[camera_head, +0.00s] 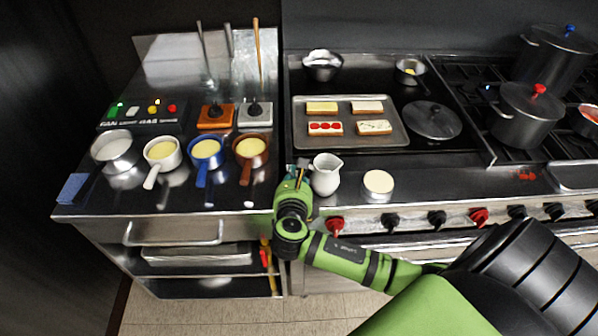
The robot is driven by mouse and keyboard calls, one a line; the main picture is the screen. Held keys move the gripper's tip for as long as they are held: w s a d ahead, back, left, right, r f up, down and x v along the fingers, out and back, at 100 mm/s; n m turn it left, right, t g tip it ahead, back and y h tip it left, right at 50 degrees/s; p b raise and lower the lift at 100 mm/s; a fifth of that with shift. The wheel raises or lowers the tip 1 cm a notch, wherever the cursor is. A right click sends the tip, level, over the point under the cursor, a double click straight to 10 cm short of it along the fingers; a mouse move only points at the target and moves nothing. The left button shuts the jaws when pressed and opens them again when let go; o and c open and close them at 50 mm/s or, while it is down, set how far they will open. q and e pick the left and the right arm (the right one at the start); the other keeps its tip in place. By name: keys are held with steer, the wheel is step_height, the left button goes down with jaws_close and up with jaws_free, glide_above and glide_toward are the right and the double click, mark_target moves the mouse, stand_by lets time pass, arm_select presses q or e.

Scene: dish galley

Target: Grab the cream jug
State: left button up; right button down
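The cream jug (326,176) is white and stands upright near the front edge of the steel counter, left of a small pale round dish (378,184). My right gripper (301,172), on the green arm coming in from the right, is at counter height just left of the jug, close against its left side. Its fingers are small and partly hidden by the wrist, so I cannot tell whether they are open or shut, or touch the jug. My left gripper is not in view.
Several small pans with pale yellow contents, such as the blue one (206,152), stand at left. A tray (349,140) of topped slices lies behind the jug. A lid (432,120) and pots (527,112) are at right. Knobs (389,222) line the front.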

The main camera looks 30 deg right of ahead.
steer(key=shift+r, duration=0.75)
steer(key=shift+d+r, duration=0.15)
steer(key=shift+r, duration=0.5)
steer(key=shift+d+r, duration=0.15)
steer(key=shift+r, duration=0.45)
steer(key=d+r+b, duration=0.2)
steer(key=d+r, duration=0.4)
steer(key=d, duration=0.5)
steer(key=shift+r, duration=0.25)
steer(key=shift+s, duration=0.1)
